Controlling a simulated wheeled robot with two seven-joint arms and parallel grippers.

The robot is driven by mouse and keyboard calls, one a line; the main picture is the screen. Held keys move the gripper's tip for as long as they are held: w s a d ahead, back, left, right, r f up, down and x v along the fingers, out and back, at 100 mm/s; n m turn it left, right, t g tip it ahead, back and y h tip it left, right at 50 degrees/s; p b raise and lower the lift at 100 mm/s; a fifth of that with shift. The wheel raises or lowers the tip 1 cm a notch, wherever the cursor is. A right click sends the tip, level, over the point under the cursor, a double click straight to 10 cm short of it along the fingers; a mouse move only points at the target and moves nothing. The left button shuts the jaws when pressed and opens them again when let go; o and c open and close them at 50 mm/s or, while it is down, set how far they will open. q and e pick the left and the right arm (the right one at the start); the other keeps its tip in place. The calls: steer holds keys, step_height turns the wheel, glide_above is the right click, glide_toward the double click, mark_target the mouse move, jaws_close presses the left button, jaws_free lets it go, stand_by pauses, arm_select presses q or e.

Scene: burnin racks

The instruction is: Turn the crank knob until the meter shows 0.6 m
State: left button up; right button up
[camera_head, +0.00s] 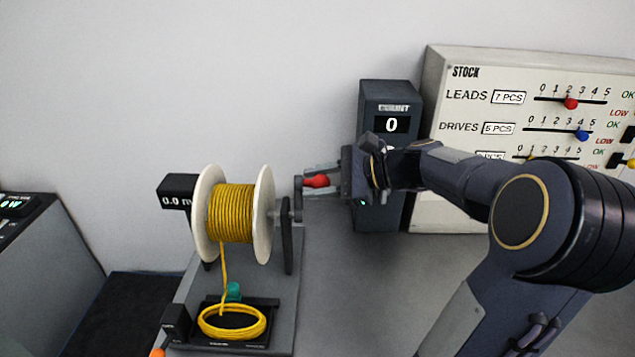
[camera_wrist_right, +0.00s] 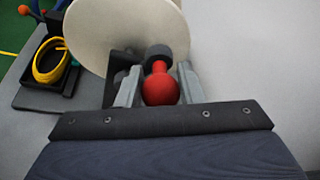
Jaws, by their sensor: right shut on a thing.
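The red crank knob (camera_head: 316,181) sits on a dark crank arm (camera_head: 298,197) at the right side of the cable spool. My right gripper (camera_head: 318,181) is shut on the knob, coming in from the right. In the right wrist view the red knob (camera_wrist_right: 160,88) lies between the two fingers (camera_wrist_right: 158,85). The spool (camera_head: 232,214) has white flanges and yellow cable wound on it. The black meter (camera_head: 177,192) at its upper left reads 0.0 m, its last character partly hidden by the flange. My left gripper is not in view.
A coil of yellow cable (camera_head: 232,322) lies in a black tray below the spool, beside a teal knob (camera_head: 233,290). A dark COUNT box (camera_head: 390,100) reading 0 and a white STOCK panel (camera_head: 480,72) stand behind my right arm. A grey console (camera_head: 45,245) is at left.

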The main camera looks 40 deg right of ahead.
steer(key=shift+f, duration=0.1)
steer(key=shift+w+d+f+b, duration=0.3)
steer(key=shift+w+d+f, duration=0.4)
steer(key=shift+w+f, duration=0.1)
steer(key=shift+w+d+f+b, duration=0.25)
steer(key=shift+w+f+b, duration=0.1)
steer(key=shift+f, duration=0.3)
steer(key=shift+w+d+f+b, duration=0.2)
steer(key=shift+f+b, duration=0.15)
steer(key=shift+f, duration=0.25)
steer(key=shift+r, duration=0.1)
